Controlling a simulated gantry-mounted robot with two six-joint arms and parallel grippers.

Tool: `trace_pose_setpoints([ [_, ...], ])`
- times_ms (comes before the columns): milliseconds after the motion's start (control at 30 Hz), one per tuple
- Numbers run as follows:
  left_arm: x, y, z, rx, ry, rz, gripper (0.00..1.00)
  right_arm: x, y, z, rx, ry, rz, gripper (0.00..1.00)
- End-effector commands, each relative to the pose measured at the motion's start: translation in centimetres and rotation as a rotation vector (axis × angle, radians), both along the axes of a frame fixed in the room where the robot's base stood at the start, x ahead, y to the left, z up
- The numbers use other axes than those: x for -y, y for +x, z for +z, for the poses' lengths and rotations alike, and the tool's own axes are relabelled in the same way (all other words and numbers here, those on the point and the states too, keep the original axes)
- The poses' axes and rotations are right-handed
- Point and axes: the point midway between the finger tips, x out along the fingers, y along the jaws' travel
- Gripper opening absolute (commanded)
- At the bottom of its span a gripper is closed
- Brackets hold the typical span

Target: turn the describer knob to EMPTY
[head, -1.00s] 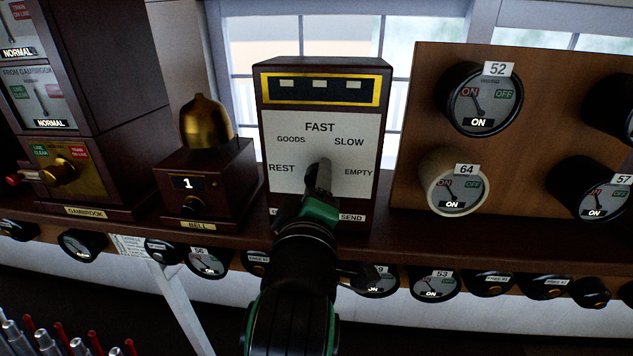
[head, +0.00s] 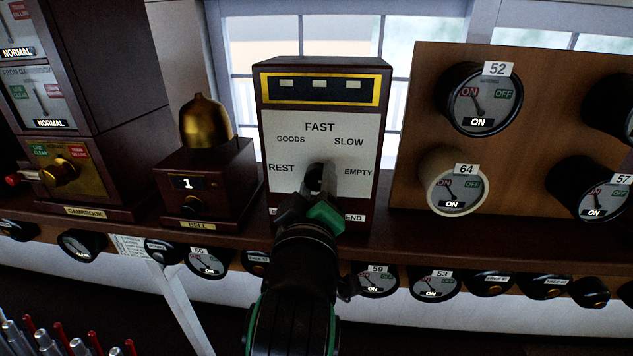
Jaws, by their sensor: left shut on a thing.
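The describer (head: 372,125) is a dark wooden box with a pale dial face (head: 288,154) lettered REST, GOODS, FAST, SLOW and EMPTY. Its knob (head: 321,172) sits low in the middle of the face, between REST and EMPTY. My left gripper (head: 318,186) comes up from below and is shut on the knob. The gripper and its wrist hide the knob's lower part, so I cannot tell clearly which word it points to. My right gripper does not show.
A brass bell (head: 206,122) on a wooden box (head: 225,190) stands left of the describer. A board (head: 425,95) with round dials stands to the right. The shelf (head: 370,234) runs below, with more dials under it. Lever tops show at bottom left.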

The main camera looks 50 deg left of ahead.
Motion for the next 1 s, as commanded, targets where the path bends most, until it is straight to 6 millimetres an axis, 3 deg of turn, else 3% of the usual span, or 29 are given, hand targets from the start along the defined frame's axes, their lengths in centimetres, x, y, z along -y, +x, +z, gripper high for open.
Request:
trace_pose_setpoints([
  [67, 0.1, 0.0, 0.1, 0.003, 0.0, -0.001, 0.0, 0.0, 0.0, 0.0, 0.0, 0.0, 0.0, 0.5],
  [100, 0.1, 0.0, 0.1, 0.003, 0.0, -0.001, 0.57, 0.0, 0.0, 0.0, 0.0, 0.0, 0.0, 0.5],
  [233, 0.0, 0.0, 0.1, 0.002, -0.001, -0.001, 0.8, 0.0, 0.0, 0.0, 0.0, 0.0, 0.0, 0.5],
  [667, 0.8, -0.8, -0.1, 0.003, 0.0, -0.004, 0.82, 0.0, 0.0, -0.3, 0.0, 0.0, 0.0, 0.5],
  [1000, 5.9, -6.5, -0.1, 0.006, -0.003, -0.007, 0.82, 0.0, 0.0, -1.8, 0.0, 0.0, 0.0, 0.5],
])
